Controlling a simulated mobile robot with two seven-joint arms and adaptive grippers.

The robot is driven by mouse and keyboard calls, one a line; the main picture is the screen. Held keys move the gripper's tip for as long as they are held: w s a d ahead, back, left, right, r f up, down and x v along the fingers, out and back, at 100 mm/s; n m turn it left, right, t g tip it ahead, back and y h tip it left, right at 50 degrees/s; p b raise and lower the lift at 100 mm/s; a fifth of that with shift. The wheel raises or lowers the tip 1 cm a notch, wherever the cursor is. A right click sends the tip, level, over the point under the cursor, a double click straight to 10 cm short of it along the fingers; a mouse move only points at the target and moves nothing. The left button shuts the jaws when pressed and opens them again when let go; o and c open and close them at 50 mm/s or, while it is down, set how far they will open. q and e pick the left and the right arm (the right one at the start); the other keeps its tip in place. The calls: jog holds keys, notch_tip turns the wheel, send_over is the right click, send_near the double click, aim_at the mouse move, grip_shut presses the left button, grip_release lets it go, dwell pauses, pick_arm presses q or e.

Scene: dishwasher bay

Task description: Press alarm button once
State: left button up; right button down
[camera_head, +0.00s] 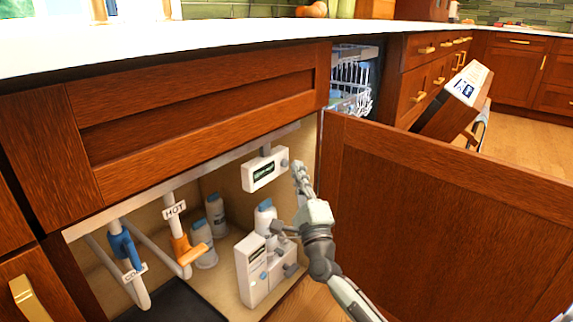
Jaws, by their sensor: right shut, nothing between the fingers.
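A white box with a dark display (264,170) hangs under the counter at the top right of the open cabinet. A small grey round part, seemingly a button (284,162), sits at its right end. I cannot read which part is labelled as the alarm. My right gripper (299,170) is shut and empty, pointing up just right of this box. I cannot tell whether its fingertips touch the box. My right arm comes in from the bottom right. My left gripper is not in view.
A second white unit (250,268) stands on the cabinet floor with a blue-capped bottle (264,217) behind it. Pipes with an orange valve (186,250) and a blue valve (124,247) are left. An open cabinet door (440,225) fills the right side.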

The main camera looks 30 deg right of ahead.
jog(key=shift+w, duration=0.1)
dwell(0.7)
jog(key=shift+w+a, duration=0.15)
jog(key=shift+w, duration=0.15)
jog(key=shift+w+a, duration=0.2)
jog(key=shift+w, duration=0.2)
dwell(0.8)
jog(key=shift+s, duration=0.1)
jog(key=shift+s+d, duration=0.35)
jog(key=shift+s, duration=0.35)
jog(key=shift+s+d+p, duration=0.1)
jog(key=shift+s+d, duration=0.2)
jog(key=shift+s, duration=0.45)
jog(key=shift+s+d+p, duration=0.15)
jog(key=shift+s+d, duration=0.2)
jog(key=shift+s, duration=0.45)
jog(key=shift+s+d+p, duration=0.1)
jog(key=shift+s+d, duration=0.2)
jog(key=shift+s, duration=0.45)
